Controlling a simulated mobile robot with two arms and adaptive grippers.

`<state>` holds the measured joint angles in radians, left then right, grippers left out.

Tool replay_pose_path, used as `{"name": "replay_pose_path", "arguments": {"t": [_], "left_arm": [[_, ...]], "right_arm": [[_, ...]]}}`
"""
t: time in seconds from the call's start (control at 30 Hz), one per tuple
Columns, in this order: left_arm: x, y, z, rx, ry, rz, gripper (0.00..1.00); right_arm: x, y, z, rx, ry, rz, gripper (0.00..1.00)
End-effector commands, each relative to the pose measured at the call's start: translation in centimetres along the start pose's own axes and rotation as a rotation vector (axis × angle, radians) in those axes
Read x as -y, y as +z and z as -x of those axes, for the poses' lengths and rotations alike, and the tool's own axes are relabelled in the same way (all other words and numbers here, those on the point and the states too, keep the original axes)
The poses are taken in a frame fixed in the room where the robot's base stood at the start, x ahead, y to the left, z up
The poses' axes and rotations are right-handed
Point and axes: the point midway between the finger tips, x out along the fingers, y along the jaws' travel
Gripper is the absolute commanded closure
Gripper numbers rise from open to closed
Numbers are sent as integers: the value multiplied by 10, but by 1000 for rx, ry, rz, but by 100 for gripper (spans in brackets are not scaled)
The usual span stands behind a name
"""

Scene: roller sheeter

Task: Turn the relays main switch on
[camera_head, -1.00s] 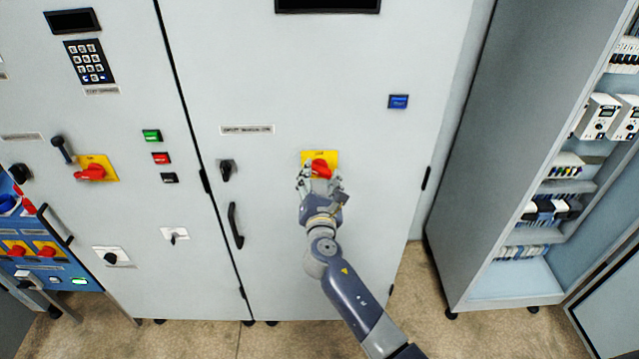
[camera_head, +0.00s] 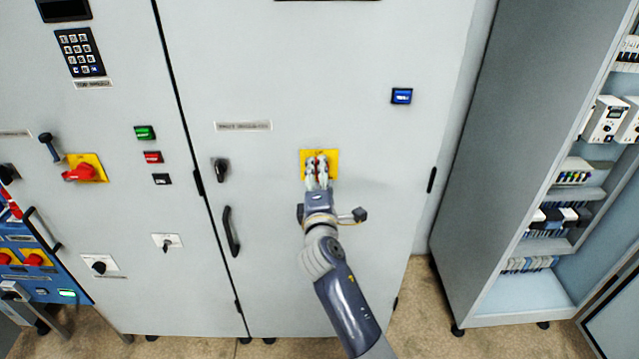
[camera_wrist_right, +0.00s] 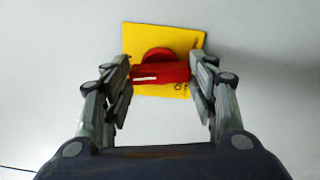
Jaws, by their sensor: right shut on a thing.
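The red rotary switch handle (camera_head: 316,166) sits on a yellow plate (camera_head: 333,158) on the middle cabinet door. My right gripper (camera_head: 316,160) is at it, with a finger on either side. In the right wrist view the red handle (camera_wrist_right: 160,72) lies crosswise between the fingertips (camera_wrist_right: 160,75), in front of the yellow plate (camera_wrist_right: 188,43). The fingers are shut on the handle and hide part of it in the head view. The small print on the plate is not readable. My left gripper is not in view.
A blue button (camera_head: 401,96) is at the upper right of the door. A black knob (camera_head: 221,170) and a door handle (camera_head: 231,231) are at its left. Another red switch (camera_head: 80,172) is on the left cabinet. An open relay cabinet (camera_head: 500,170) stands at right.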

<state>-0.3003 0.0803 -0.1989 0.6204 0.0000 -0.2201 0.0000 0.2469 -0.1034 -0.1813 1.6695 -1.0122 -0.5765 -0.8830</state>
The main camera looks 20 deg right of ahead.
Motion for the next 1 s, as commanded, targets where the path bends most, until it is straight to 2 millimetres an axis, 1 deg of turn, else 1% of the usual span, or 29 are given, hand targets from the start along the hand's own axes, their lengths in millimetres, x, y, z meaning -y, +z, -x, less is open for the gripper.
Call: {"name": "replay_pose_path", "arguments": {"t": [0.03, 0.1, 0.4, 0.93, 0.97, 1.0], "left_arm": [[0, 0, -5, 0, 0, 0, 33], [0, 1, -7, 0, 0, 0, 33], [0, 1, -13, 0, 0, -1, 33], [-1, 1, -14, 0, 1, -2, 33], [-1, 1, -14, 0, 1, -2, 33], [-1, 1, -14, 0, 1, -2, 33]], "right_arm": [[2, -1, 0, 0, -1, -33, 71], [2, -1, 0, 0, -1, -73, 71], [1, 0, 0, 0, -1, -177, 71], [0, 0, 0, 0, -2, -201, 71], [0, 0, 0, 0, -2, -202, 42], [0, 0, 0, 0, -2, -201, 33]]}}
